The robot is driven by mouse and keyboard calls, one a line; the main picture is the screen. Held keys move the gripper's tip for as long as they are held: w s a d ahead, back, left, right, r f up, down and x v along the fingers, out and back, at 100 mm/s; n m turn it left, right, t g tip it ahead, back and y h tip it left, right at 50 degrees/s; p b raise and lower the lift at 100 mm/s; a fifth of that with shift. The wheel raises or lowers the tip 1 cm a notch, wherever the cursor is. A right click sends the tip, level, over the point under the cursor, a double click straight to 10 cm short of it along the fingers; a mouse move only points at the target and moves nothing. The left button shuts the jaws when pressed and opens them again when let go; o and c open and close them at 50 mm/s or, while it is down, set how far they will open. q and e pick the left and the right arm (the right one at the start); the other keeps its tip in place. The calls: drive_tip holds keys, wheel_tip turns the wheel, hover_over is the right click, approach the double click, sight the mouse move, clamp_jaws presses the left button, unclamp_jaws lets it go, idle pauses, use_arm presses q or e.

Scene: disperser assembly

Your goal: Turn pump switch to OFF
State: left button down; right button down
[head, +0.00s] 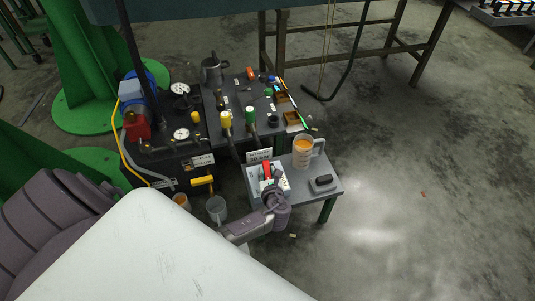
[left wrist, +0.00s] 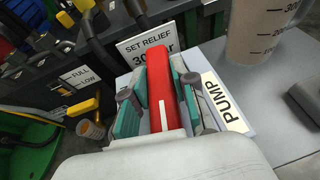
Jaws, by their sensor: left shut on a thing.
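The pump switch is a light box (head: 254,183) with a red lever (head: 267,168) on the small grey side table. In the left wrist view the red lever (left wrist: 159,72) stands lengthwise between the teal pads of my left gripper (left wrist: 162,90). The gripper is shut on the lever. A "PUMP" label (left wrist: 225,103) lies to the right of the lever. In the head view my left gripper (head: 271,186) covers part of the box. No ON or OFF marking can be read. My right gripper is not in view.
A measuring jug (head: 303,152) with orange liquid and a dark block on a grey base (head: 323,183) stand right of the switch. A "SET RELIEF" sign (head: 259,156) stands behind it. The machine with valves and gauges is behind and left. Open floor lies to the right.

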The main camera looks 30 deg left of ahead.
use_arm(q)
drive_tip(key=shift+n+g+y, duration=0.6)
drive_tip(key=shift+n, duration=0.4)
drive_tip(key=c, duration=0.9)
unclamp_jaws()
drive_tip(key=v, duration=1.2)
drive_tip(key=shift+w+d, duration=0.15)
